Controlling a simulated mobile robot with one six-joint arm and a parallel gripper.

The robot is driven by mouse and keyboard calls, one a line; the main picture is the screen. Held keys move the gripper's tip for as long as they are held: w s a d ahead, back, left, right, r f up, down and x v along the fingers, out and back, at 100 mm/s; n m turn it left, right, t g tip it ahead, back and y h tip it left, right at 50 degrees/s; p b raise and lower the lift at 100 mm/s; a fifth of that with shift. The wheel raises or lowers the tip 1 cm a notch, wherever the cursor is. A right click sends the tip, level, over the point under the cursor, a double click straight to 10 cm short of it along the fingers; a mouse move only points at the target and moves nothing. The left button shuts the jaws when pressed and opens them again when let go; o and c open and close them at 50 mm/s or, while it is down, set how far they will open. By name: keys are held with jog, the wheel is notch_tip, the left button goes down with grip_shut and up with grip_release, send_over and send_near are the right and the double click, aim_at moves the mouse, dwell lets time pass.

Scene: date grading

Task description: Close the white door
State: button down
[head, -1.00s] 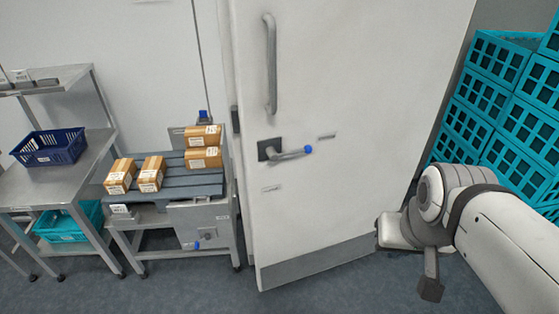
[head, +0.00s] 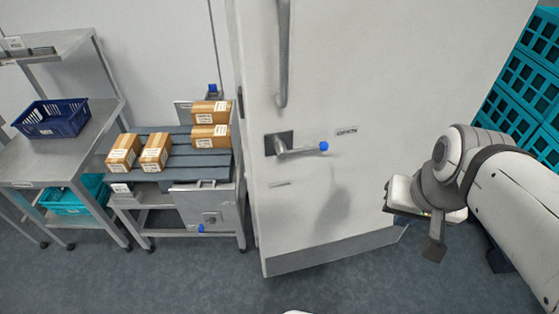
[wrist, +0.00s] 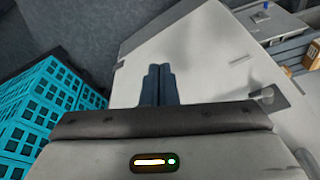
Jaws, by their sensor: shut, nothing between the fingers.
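In the wrist view the door (wrist: 200,55) lies beyond my fingers, tilted in the picture, with the lever (wrist: 264,95) at the right. My gripper (wrist: 158,70) is shut and empty, its two dark fingers together in front of the door face. I cannot tell if they touch it. In the head view my arm hides the fingers.
Stacked teal crates (head: 530,90) stand at the right; they also show in the wrist view (wrist: 45,110). A grey slatted bench (head: 190,165) with brown boxes (head: 155,152) stands left of the door. A steel table (head: 90,150) holds a blue basket (head: 52,118). Grey floor before the door is clear.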

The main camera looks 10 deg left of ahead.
jog(key=w+a+f+m+g+y+b, duration=0.1)
jog(key=a+f+m+g+y+b, duration=0.65)
jog(key=a+f+m+y, duration=0.7)
jog(key=w+a+f+m+t+y+b, duration=0.1)
jog(key=w+a+f+m+t+b, duration=0.15)
jog(key=w+f+m+t, duration=0.65)
jog(key=w+a+f+m+t+y+b, duration=0.1)
jog(key=w+a+f+m+b, duration=0.25)
jog(key=m, duration=1.25)
jog(key=shift+n, duration=0.25)
jog(key=w+a, duration=0.2)
jog(key=a, duration=0.1)
jog(key=w+a+p, duration=0.1)
jog(key=w+a, duration=0.1)
jog(key=a, duration=0.1)
jog(key=w+a+f+p, duration=0.1)
jog(key=w+a, duration=0.1)
jog(key=a, duration=0.1)
jog(key=shift+w+a+f, duration=0.1)
jog(key=shift+w+a, duration=0.2)
jog(key=shift+a, duration=0.05)
